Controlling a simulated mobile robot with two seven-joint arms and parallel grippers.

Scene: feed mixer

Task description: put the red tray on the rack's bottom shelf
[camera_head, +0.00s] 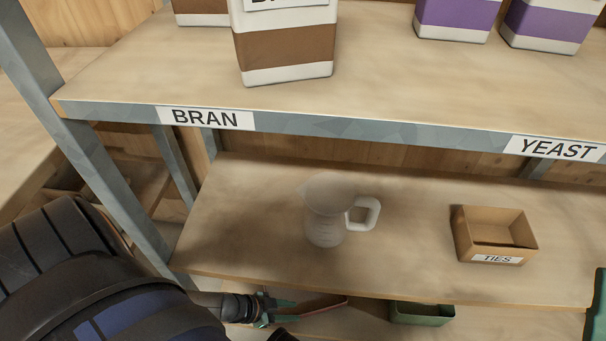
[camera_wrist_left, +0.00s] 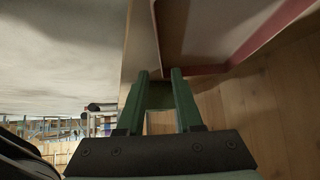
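The red tray shows in the head view as a thin red rim (camera_head: 322,307) under the front edge of the middle shelf, which hides most of it. In the left wrist view the tray (camera_wrist_left: 262,38) fills the upper right, with its red corner close to the fingertips. My left gripper (camera_head: 266,308) is at the tray's left end in the head view. Its green fingers (camera_wrist_left: 158,75) stand apart with a visible gap, and no firm grip on the rim shows. The rack's bottom shelf (camera_head: 480,322) shows only as a strip.
The middle shelf (camera_head: 240,240) holds a clear jug (camera_head: 326,225) and a cardboard box marked TIES (camera_head: 480,238). A green bin (camera_head: 422,313) stands right of the tray. The upper shelf (camera_head: 170,75) carries feed containers. A grey rack post (camera_head: 95,165) stands near my left arm.

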